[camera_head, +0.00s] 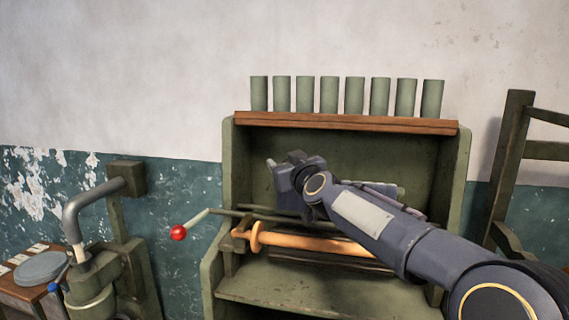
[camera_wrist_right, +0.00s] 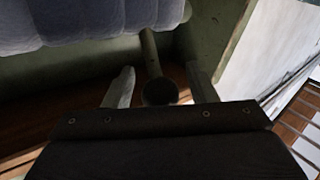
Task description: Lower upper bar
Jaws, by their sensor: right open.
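The green machine (camera_head: 228,160) stands against the wall. In its recess, a pale grey-green bar end (camera_head: 400,191) shows behind my right arm; I cannot tell for sure whether it is the upper bar. An orange-brown wooden roller (camera_head: 310,243) lies lower down, with a thin lever ending in a red ball (camera_head: 178,232) at its left. My right gripper (camera_head: 283,182) is in front of the recess, above the roller. In the right wrist view its two fingers are apart (camera_wrist_right: 162,78), with a rod with a dark round end (camera_wrist_right: 158,92) showing between them; contact cannot be told. My left gripper is out of view.
Several green cylinders (camera_head: 329,94) stand on the wooden top shelf (camera_head: 345,122). A machine with a bent grey pipe (camera_head: 90,204) stands at left, beside a small table with a grey disc (camera_head: 41,268). A dark wooden frame (camera_head: 508,150) stands at right.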

